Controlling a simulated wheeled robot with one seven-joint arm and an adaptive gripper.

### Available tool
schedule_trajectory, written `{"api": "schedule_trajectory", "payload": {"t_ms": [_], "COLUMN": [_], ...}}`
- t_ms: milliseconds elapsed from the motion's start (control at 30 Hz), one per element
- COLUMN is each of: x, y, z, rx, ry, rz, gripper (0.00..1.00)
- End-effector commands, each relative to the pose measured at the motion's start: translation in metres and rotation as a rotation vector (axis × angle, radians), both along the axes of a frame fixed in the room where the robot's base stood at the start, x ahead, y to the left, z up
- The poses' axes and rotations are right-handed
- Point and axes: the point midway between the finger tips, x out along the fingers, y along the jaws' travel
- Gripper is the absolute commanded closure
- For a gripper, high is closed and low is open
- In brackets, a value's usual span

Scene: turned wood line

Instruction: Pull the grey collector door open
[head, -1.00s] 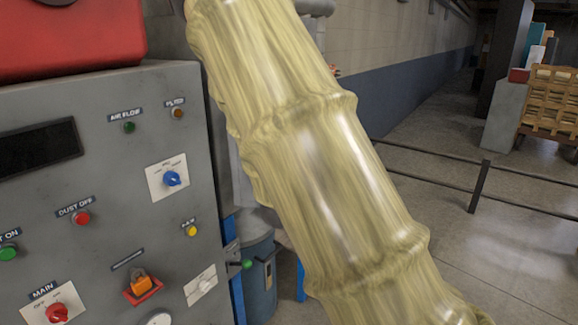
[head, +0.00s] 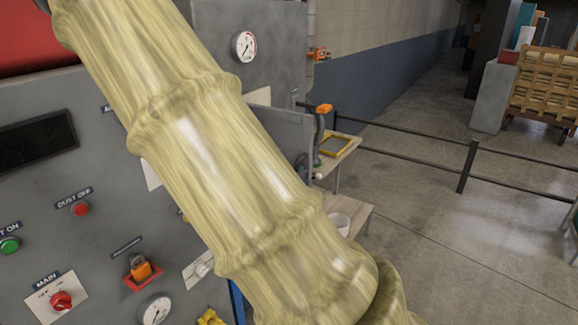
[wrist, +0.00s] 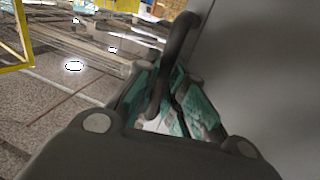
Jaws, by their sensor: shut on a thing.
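In the wrist view my gripper (wrist: 168,100) is shut on a dark curved bar handle (wrist: 178,42), its teal-lined fingers on either side of it. A plain grey door surface (wrist: 265,70) fills the right of that view, beside the handle. In the head view a grey panel (head: 285,138) stands out from the grey cabinet, partly behind my sleeved arm; it looks like the door, but I cannot be certain.
A grey control panel (head: 40,225) with buttons and switches stands at the left, close to my arm. A dark railing (head: 420,165) crosses the right; floor in front is open.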

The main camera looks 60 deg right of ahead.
Motion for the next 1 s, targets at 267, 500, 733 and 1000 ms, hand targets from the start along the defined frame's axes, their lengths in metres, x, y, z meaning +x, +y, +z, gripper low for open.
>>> {"api": "schedule_trajectory", "payload": {"t_ms": [267,500,733,1000], "x": [-0.0035,-0.0029,-0.0026,0.0010], "y": [0.0005,0.0006,0.0007,0.0077], "z": [0.0002,0.0002,0.0001,0.0004], "rx": [0.000,0.000,0.000,-0.001], "ry": [0.000,0.000,0.000,0.000], "rz": [-0.019,-0.017,-0.016,-0.015], "gripper": [1.00,0.85,0.79,0.79]}}
